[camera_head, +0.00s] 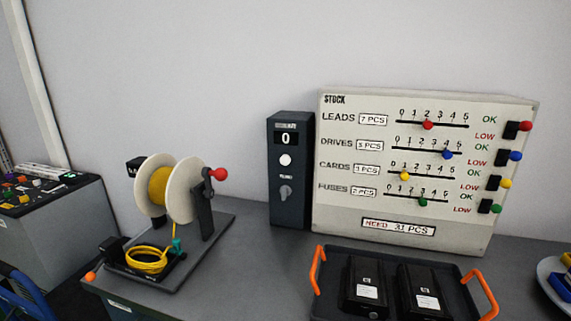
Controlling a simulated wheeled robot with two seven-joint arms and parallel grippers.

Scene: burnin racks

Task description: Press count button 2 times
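A dark upright counter box (291,205) stands on the grey table against the wall, left of the stock board. Its small display (286,139) reads 0. A round white button (286,160) sits below the display, and a grey knob (285,192) sits lower down. Which control is the count button is not legible from its label. Nothing touches the box. Neither my left nor my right gripper is in view.
A white stock board (420,235) with sliders stands right of the box. In front is a dark tray (458,270) with orange handles holding two black units. A cable reel (182,190) with yellow cable stands left. Bare table (255,270) lies between reel and tray.

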